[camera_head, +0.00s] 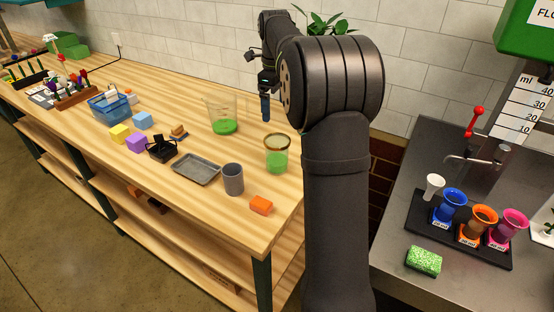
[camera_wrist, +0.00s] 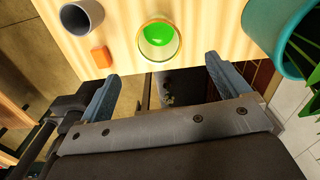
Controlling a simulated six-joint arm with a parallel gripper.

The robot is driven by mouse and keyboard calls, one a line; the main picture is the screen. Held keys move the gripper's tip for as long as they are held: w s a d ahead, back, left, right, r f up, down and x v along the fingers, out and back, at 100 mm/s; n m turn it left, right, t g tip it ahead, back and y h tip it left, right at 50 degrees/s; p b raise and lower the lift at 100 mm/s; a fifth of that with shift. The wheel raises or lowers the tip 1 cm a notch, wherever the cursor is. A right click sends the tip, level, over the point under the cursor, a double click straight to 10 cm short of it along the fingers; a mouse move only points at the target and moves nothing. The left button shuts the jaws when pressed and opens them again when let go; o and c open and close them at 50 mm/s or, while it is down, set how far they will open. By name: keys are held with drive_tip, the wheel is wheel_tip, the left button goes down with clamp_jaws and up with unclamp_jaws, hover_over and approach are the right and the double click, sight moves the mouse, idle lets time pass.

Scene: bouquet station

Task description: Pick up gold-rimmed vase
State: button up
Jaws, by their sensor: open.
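The gold-rimmed vase (camera_head: 277,158) is a clear glass with a gold rim and green liquid inside. It stands upright on the wooden bench near its right edge. In the wrist view the vase (camera_wrist: 160,40) shows from above, beyond the fingertips and roughly centred between them. My gripper (camera_head: 265,104) hangs above the back of the bench, apart from the vase. In the wrist view my gripper (camera_wrist: 160,78) has its two blue-grey fingers wide apart with nothing between them. My arm hides part of the area behind it.
A larger clear glass vessel (camera_head: 226,116) with green liquid stands left of the vase. A grey cup (camera_head: 233,179), an orange block (camera_head: 261,204) and a grey tray (camera_head: 196,168) are nearby. A teal pot (camera_wrist: 268,30) with a plant is at the wrist view's right.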

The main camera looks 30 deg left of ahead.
sight(277, 152)
wheel_tip(277, 152, down, 12)
drive_tip(key=shift+f, duration=0.1)
drive_tip(key=f, duration=0.2)
drive_tip(key=d+f, duration=0.1)
drive_tip(key=f, duration=0.1)
drive_tip(key=shift+s, duration=0.2)
drive_tip(key=shift+a+f, duration=0.1)
drive_tip(key=shift+f, duration=0.5)
drive_tip(key=shift+r, duration=0.1)
drive_tip(key=c, duration=1.3)
